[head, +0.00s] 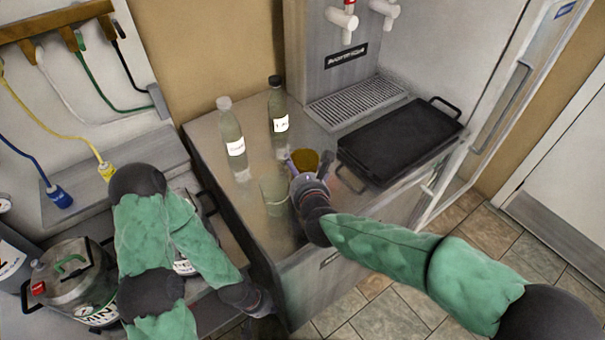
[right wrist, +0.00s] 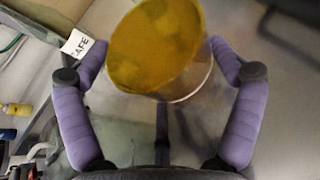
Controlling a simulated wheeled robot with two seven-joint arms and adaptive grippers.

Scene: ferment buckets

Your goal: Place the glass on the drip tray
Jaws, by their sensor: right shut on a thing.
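The glass (head: 306,159), clear-walled with amber contents, is over the metal counter in the head view. My right gripper (head: 303,178) is shut on it. In the right wrist view the glass (right wrist: 160,50) sits between the two purple fingers of that gripper (right wrist: 160,60) and looks tilted in the picture. The drip tray (head: 355,102) is a slotted metal grille beneath the taps, up and right of the glass and apart from it. My left gripper (head: 260,303) is low by the counter's left side; its fingers are too small and dark to read.
A black tray with handles (head: 400,142) lies right of the glass, beside the drip tray. Two labelled bottles (head: 231,135) (head: 278,112) stand behind and left. A clear greenish vessel (head: 274,192) stands left of my right gripper. White taps (head: 342,18) hang above the grille.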

